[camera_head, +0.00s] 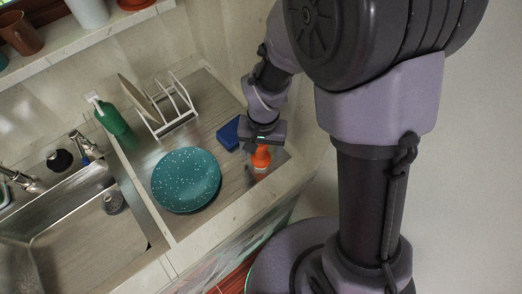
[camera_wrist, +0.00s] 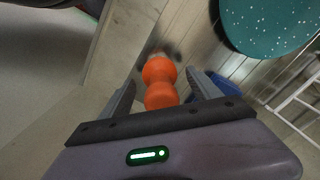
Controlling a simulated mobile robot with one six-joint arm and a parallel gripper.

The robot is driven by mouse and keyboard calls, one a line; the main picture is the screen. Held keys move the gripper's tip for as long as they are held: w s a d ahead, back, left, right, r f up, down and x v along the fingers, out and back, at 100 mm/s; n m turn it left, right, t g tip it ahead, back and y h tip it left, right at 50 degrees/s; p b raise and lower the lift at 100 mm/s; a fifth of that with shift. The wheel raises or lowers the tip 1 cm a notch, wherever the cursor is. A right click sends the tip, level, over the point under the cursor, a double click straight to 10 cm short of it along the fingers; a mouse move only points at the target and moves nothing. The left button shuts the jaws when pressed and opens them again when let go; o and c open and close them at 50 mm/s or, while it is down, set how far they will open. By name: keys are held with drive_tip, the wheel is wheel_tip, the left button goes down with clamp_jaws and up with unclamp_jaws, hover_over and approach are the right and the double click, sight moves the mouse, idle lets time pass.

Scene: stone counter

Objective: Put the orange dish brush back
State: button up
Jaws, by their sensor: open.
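The orange dish brush (camera_head: 261,157) is on the metal drainboard near its right end, just below my gripper (camera_head: 263,139) in the head view. In the wrist view the orange brush (camera_wrist: 160,82) shows as two rounded orange lobes between the two fingers of my gripper (camera_wrist: 160,88). The fingers are apart, one on each side of it, with gaps visible. Its far end is blurred against the counter, and I cannot tell its bristles clearly.
A blue sponge (camera_head: 229,133) lies just left of my gripper. A speckled teal plate (camera_head: 186,180) lies on the drainboard (camera_head: 150,150). A white dish rack (camera_head: 172,105) holds a plate. A green bottle (camera_head: 111,119) stands beside the sink (camera_head: 85,245). Bare counter edge lies right of the brush.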

wheel_tip(320, 180, up, 15)
drive_tip(key=d+p, duration=0.2)
drive_tip(key=p, duration=0.2)
drive_tip(key=s+d+r+m+t+y, duration=0.1)
drive_tip(key=s+d+r+t, duration=0.15)
drive_tip(key=s+r, duration=0.35)
drive_tip(key=s+d+r+m+t+y, duration=0.1)
drive_tip(key=s+d+r+t, duration=0.15)
drive_tip(key=s+r, duration=0.35)
drive_tip(key=shift+t, duration=0.3)
drive_tip(key=shift+w+a+f+b, duration=0.1)
drive_tip(key=shift+w+f+b, duration=0.1)
drive_tip(key=shift+f+b, duration=1.35)
drive_tip(key=shift+w+a+f+b, duration=0.1)
drive_tip(key=shift+w+f+b, duration=0.1)
drive_tip(key=shift+f+b, duration=1.35)
drive_tip(key=shift+r+b, duration=0.3)
drive_tip(key=shift+r, duration=0.05)
